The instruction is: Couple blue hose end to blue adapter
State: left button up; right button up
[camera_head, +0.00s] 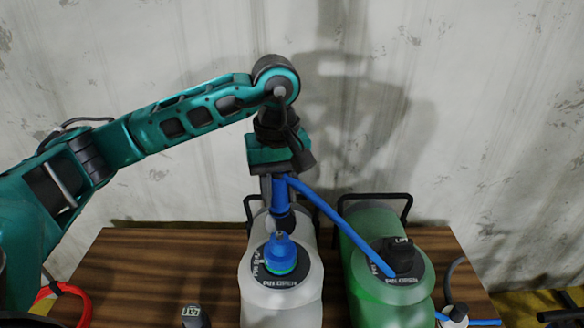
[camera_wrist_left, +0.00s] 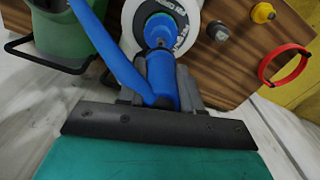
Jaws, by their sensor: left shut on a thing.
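The blue hose end (camera_head: 282,195) points down in my left gripper (camera_head: 273,192), which is shut on it. The blue adapter (camera_head: 281,256) stands upright on the round black-and-white top of the white tank (camera_head: 262,292). The hose end is above the adapter and close to it; I cannot tell whether they touch. In the left wrist view the hose end (camera_wrist_left: 162,78) lies between the grey fingers (camera_wrist_left: 163,88), roughly in line with the adapter (camera_wrist_left: 158,30). The blue hose (camera_head: 330,215) runs down to the right, across the green tank. My right gripper is not in view.
The green tank (camera_head: 368,275) with a black cap (camera_head: 402,256) stands right of the white one. Both have black handles. The wooden table (camera_head: 150,262) also bears a grey-black cap (camera_head: 195,316) and a red ring (camera_head: 62,292). A pale wall is behind.

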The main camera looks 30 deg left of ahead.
aim_at(279, 233)
pick_arm(q)
jog(key=shift+r, duration=0.2)
jog(key=shift+a+f, duration=0.1)
jog(key=shift+f, duration=0.05)
jog(key=shift+s+f+b, duration=0.15)
jog(key=shift+f+b, duration=0.45)
jog(key=shift+f, duration=0.05)
notch_tip(279, 233, down, 4)
jog(key=shift+r+b, duration=0.2)
jog(key=shift+b, duration=0.85)
jog(key=shift+f+b, duration=0.35)
jog(key=shift+b, duration=0.1)
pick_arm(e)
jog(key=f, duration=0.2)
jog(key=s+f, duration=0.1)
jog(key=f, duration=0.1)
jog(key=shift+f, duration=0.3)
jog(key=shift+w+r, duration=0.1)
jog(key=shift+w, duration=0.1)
pick_arm(q)
jog(key=shift+b, duration=0.35)
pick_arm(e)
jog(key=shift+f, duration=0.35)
pick_arm(q)
jog(key=shift+f+b, duration=0.85)
jog(key=shift+f, duration=0.05)
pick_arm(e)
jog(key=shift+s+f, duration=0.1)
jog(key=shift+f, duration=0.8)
